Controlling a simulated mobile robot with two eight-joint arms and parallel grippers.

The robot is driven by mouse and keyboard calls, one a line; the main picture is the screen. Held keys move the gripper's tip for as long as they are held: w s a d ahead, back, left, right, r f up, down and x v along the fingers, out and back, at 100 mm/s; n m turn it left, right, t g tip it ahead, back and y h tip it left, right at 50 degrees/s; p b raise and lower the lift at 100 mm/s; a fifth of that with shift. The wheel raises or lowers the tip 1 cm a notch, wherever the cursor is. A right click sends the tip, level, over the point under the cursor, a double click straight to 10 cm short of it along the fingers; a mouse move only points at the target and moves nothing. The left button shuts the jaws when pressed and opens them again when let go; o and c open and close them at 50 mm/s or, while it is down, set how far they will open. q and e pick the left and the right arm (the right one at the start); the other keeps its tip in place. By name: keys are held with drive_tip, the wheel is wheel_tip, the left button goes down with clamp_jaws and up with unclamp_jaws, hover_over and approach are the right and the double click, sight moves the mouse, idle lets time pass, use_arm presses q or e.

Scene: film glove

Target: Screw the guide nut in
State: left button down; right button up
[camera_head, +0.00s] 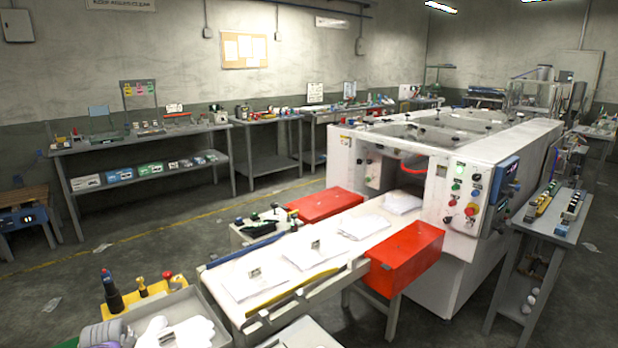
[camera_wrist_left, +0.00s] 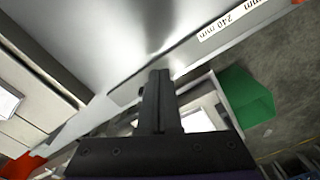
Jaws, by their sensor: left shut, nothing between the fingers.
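My left gripper (camera_wrist_left: 159,76) shows in the left wrist view, its black fingers shut together with nothing between them. Its tips are by a long grey metal strip (camera_wrist_left: 192,50) with a white label reading 240 mm (camera_wrist_left: 232,20). I cannot tell whether they touch it. I cannot make out the guide nut in either view. In the head view, a packing table (camera_head: 222,312) with white packs runs up to a large white machine (camera_head: 470,160).
Red boxes (camera_head: 403,258) flank the machine's infeed. A tray with white gloves (camera_head: 180,333) stands at the lower left, and a narrow side bench (camera_head: 553,227) at the right. A green block (camera_wrist_left: 245,97) is right of my fingers. Open floor lies at left.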

use_arm(q)
drive_tip(key=shift+s+r, duration=0.1)
drive_tip(key=shift+s, duration=0.15)
wheel_tip(320, 180, up, 6)
drive_tip(key=p, duration=0.4)
